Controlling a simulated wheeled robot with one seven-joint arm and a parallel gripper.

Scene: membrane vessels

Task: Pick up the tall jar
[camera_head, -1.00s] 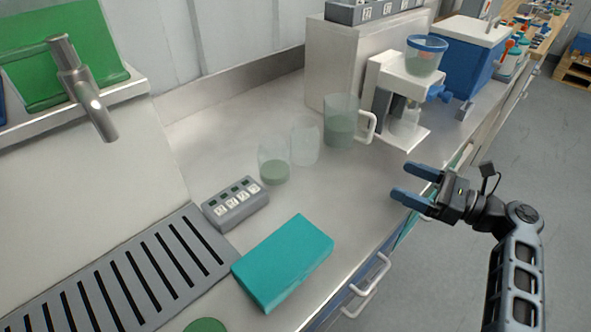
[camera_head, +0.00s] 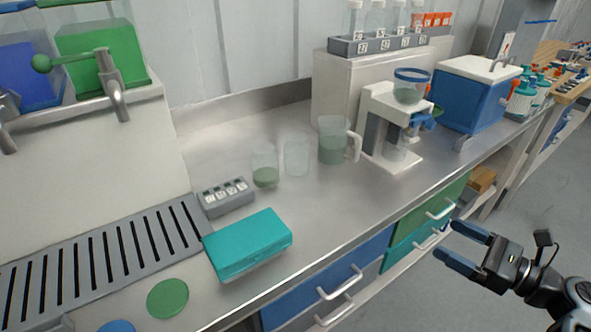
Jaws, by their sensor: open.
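Three clear vessels stand upright in a row on the steel counter. At the left is a short jar (camera_head: 265,166) with green liquid in its lower part. In the middle is a slightly taller clear jar (camera_head: 296,158) that looks pale and nearly empty. At the right is a larger, taller jug (camera_head: 333,141) with a white handle and green liquid. I cannot tell for sure which one is the tall jar. My gripper (camera_head: 454,240) is open and empty at the lower right, in front of the drawers and well apart from the vessels.
A teal box (camera_head: 248,246) and a small grey rack (camera_head: 227,197) sit left of the vessels. A white dispensing machine (camera_head: 395,130) stands just right of the jug. Drawer handles (camera_head: 340,283) jut from the counter front. The counter before the vessels is clear.

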